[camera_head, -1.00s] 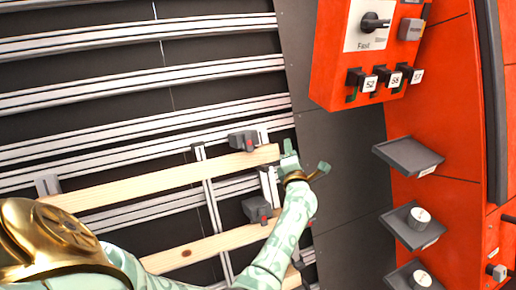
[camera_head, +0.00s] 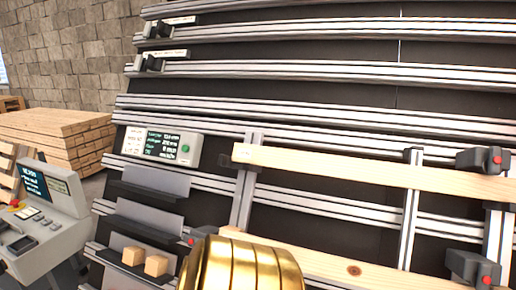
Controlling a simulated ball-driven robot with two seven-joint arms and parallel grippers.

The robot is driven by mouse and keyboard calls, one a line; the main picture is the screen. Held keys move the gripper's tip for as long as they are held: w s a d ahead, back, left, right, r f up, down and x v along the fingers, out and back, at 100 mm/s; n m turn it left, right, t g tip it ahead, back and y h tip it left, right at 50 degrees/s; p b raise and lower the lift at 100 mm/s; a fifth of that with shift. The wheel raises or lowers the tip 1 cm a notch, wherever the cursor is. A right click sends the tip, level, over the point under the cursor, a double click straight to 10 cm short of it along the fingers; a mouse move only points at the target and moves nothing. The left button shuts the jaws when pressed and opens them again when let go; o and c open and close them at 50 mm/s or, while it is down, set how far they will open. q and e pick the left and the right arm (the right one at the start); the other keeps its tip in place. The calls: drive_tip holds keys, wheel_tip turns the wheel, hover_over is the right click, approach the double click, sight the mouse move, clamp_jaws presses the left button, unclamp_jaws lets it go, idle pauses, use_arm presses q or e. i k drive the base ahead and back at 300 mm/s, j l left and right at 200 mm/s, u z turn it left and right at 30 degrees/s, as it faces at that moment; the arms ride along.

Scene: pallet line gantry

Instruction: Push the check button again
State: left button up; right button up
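A small white panel (camera_head: 158,145) with a dark text display is fixed to the rails left of centre in the head view. A round green button (camera_head: 186,148) sits at its right end. The display text is too small to read surely, and I cannot tell any label on the button. A gold link of my own arm shows at the bottom centre, below and right of the panel, apart from the button. Neither gripper is in view.
Wooden boards (camera_head: 370,171) lie across the rails at right, with dark red-buttoned clamps (camera_head: 484,160). Grey trays with two wooden blocks (camera_head: 133,256) are below the panel. A console (camera_head: 45,215) stands at left, before stacked timber (camera_head: 58,135).

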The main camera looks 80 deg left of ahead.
sight(185, 148)
drive_tip(key=k+u, duration=0.15)
drive_tip(key=u, duration=0.25)
drive_tip(key=k+j+u, duration=0.15)
drive_tip(key=u, duration=0.25)
drive_tip(key=k+j+u, duration=0.15)
drive_tip(key=u, duration=0.25)
